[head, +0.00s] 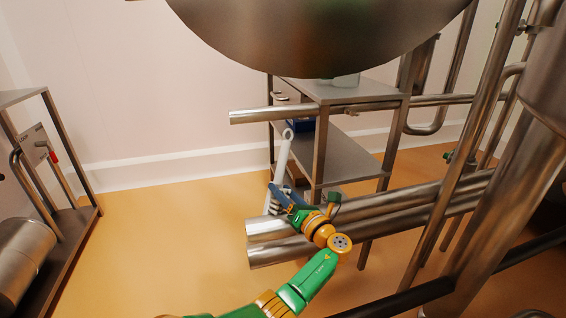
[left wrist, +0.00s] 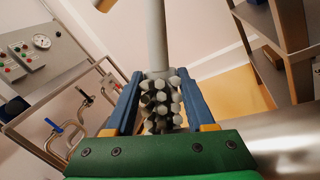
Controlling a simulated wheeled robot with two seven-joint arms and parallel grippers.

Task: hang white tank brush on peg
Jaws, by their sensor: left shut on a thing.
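The white tank brush (head: 284,152) is held upright with a slight tilt, its ring at the top and its bristle head at the bottom. My left gripper (head: 282,192) is shut on it near the bristle end. In the left wrist view the grey-white brush handle (left wrist: 156,35) rises between the blue fingers of my left gripper (left wrist: 157,88), with the knobbly bristles below. A small metal piece (head: 281,97) on the rack's left side is close above the ring; I cannot tell if it is the peg. My right gripper is not in view.
A horizontal steel pipe (head: 252,115) passes close to the brush top. Thick pipes (head: 268,252) lie beside my left gripper. A steel shelf rack (head: 368,92) stands behind. A large vessel (head: 320,35) hangs above. Open floor (head: 165,230) is at left.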

